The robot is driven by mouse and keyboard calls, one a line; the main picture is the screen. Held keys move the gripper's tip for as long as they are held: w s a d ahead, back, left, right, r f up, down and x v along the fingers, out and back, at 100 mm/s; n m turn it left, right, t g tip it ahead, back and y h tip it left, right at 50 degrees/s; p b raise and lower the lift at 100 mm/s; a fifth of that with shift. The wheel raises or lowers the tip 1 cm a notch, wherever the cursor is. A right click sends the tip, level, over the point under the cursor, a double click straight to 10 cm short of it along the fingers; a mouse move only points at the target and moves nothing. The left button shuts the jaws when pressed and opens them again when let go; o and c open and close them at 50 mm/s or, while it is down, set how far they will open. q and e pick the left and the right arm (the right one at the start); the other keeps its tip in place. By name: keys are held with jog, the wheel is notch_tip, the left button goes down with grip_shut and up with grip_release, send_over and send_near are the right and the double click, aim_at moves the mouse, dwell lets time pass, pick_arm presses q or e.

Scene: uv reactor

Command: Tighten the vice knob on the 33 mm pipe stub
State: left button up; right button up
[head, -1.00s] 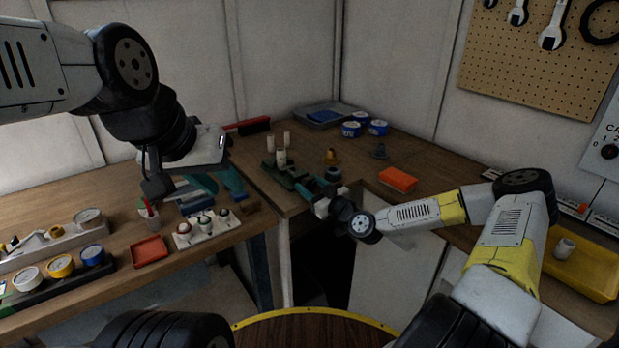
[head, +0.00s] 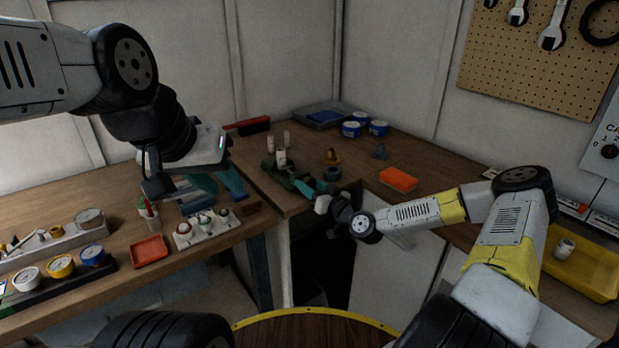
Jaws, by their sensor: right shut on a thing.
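The green vice (head: 298,181) stands at the front edge of the corner bench, with a pale pipe stub (head: 281,158) upright in it. My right gripper (head: 314,192) is at the near end of the vice, where the knob is, and is shut on it. The knob itself is mostly hidden behind the gripper and too small to make out. My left gripper (head: 155,188) hangs over the left bench, far from the vice. Its fingers are dark and seen edge-on, so I cannot tell how far apart they are.
Below my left gripper are a white tray with small knobs (head: 208,233) and a red tray (head: 150,251). Blue-and-white tins (head: 352,129), an orange box (head: 398,179) and a dark ring (head: 332,173) stand behind the vice. A yellow tray (head: 590,270) is at the right.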

jog(key=shift+m, duration=1.2)
jog(key=o, duration=1.4)
jog(key=shift+f, duration=0.1)
